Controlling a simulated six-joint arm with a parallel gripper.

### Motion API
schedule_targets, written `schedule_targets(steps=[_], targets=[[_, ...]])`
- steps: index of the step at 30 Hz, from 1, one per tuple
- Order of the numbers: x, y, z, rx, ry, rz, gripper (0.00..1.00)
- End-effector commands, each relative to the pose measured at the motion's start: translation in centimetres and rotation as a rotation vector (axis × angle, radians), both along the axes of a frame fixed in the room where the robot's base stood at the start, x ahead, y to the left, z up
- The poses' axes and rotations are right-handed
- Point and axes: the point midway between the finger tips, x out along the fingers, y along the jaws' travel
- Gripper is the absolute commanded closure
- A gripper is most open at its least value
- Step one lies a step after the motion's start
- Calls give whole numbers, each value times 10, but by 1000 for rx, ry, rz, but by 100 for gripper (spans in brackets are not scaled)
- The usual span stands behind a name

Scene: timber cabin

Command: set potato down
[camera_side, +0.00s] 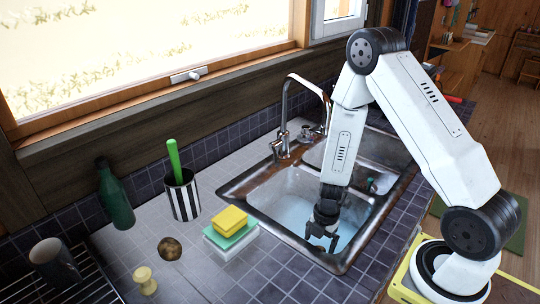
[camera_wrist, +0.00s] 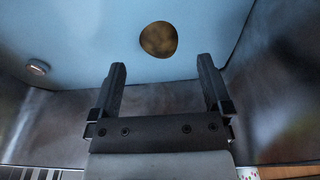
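In the side view a brown, lumpy potato (camera_side: 170,248) lies on the tiled counter, left of the sponges and well apart from my gripper. My gripper (camera_side: 322,242) points down into the front basin of the sink (camera_side: 262,222). In the wrist view its two fingers (camera_wrist: 161,63) are spread apart with nothing between them. Beyond the fingertips, a mottled brown round thing (camera_wrist: 158,39) shows against the pale blue basin bottom. It looks like a potato, but I cannot be sure. The side view does not clearly show it.
A yellow sponge (camera_side: 229,220) on a green and white one sits beside the sink. A striped cup (camera_side: 182,196), green bottle (camera_side: 115,200), grey mug (camera_side: 55,262) and pale knobbed object (camera_side: 145,280) stand left. The faucet (camera_side: 285,120) rises behind the basin. Steep basin walls surround my gripper.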

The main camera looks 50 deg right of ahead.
Motion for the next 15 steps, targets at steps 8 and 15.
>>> schedule_targets(steps=[8,15], targets=[[0,0,1,0,0,1,0],[0,0,7,1,-1,2,0]])
